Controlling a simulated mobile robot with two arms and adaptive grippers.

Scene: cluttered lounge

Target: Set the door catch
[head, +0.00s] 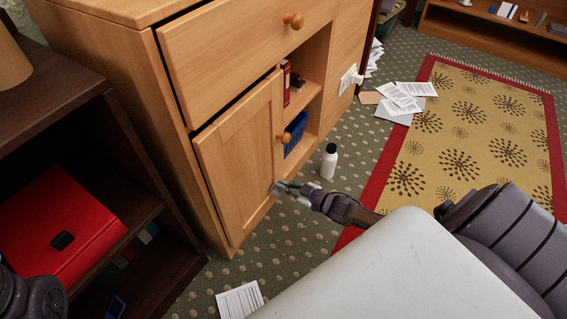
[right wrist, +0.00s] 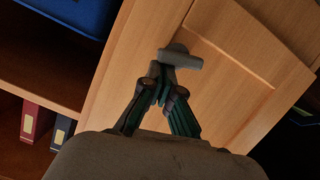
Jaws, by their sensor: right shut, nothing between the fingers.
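The wooden cabinet door (head: 232,160) has a round knob (head: 286,138) near its right edge. A dark gap runs along its top edge. A small grey piece, which looks like the door catch (head: 276,188), sits low at the door's right edge. In the right wrist view the door (right wrist: 225,85) fills the middle and the grey catch (right wrist: 183,57) is a short bar across it. My right gripper (head: 287,187) is shut and empty, its fingertips (right wrist: 160,76) at the catch; I cannot tell whether they touch. My left gripper is out of view; only part of that arm shows.
A white bottle (head: 329,161) stands on the carpet close to my right gripper. Open shelves beside the door hold a blue bin (head: 296,133) and a red binder (head: 286,84). A dark shelf with a red box (head: 60,225) is at left. Papers (head: 240,300) lie on the floor.

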